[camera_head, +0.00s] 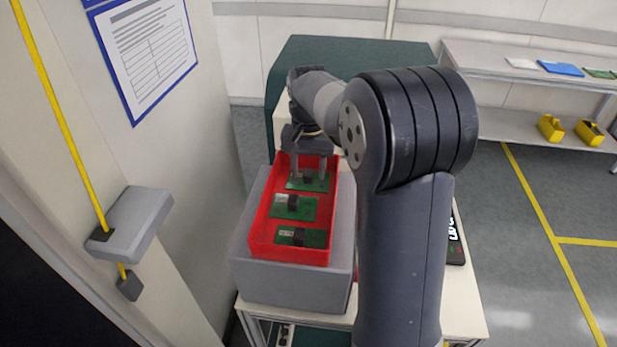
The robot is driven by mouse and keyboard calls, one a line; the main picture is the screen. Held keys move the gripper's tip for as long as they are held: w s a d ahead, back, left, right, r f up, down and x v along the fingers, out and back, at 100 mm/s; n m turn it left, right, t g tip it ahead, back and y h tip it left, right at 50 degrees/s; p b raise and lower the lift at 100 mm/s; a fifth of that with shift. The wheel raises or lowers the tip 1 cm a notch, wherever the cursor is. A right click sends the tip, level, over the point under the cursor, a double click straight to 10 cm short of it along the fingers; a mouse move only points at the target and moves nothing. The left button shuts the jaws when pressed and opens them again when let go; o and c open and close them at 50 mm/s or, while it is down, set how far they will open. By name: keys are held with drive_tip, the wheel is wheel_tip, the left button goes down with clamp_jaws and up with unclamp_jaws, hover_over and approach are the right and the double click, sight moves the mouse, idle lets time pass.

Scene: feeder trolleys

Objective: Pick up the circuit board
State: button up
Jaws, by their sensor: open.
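Three green circuit boards with dark blocks on them lie in a row inside a red tray (256,231). The far circuit board (318,185) is at the back of the tray, the middle circuit board (305,211) is in the centre, and the near circuit board (287,239) is at the front. My gripper (308,178) points down into the back of the tray, over the far board. Its jaws are open, one finger on each side of that board's dark block. I cannot tell whether the fingers touch the board.
The red tray sits on a grey box (290,283) on a pale trolley top (468,305). A wall panel with a grey bracket (137,222) stands close on the left. A dark device (456,240) lies right of my arm. A shelf (510,66) stands at the back right.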

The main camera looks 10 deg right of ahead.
drive_tip(key=shift+c, duration=0.4)
clamp_jaws()
